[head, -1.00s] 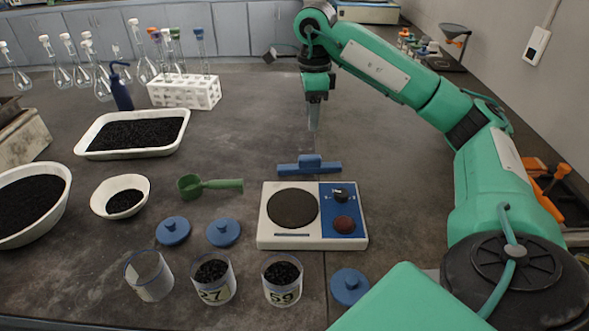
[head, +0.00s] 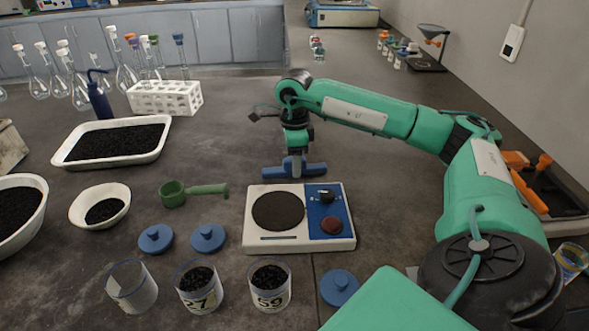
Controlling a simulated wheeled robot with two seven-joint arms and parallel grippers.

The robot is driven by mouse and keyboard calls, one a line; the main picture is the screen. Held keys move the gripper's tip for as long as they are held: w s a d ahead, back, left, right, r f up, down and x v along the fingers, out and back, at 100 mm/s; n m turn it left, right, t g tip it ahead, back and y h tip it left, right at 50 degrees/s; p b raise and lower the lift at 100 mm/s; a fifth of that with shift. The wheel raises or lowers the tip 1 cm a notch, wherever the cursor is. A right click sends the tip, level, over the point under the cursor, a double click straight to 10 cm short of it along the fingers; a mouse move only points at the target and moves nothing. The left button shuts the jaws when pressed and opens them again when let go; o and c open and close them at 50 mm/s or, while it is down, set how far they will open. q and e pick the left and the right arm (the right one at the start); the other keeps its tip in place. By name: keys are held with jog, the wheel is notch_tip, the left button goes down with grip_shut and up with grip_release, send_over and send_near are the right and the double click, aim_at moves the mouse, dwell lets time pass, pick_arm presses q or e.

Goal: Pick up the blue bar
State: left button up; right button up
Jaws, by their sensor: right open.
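The blue bar (head: 315,169) lies on the dark bench just behind the white and blue hotplate device (head: 300,244). My right gripper (head: 297,168) points down at the bar's middle, with its fingertips at the bar's raised grip. The gripper is open, and its fingers hide part of the bar's middle. I cannot tell whether the fingers touch the bar. My left gripper is not in view.
Blue lids (head: 208,238), jars of black grains (head: 270,283) and an empty jar (head: 132,286) stand in front. A green scoop (head: 206,190), a white bowl (head: 77,212) and a tray (head: 62,157) are at left. The bench behind the bar is clear.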

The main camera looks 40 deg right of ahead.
jog(key=shift+f, duration=0.25)
grip_shut()
jog(key=shift+r, duration=0.1)
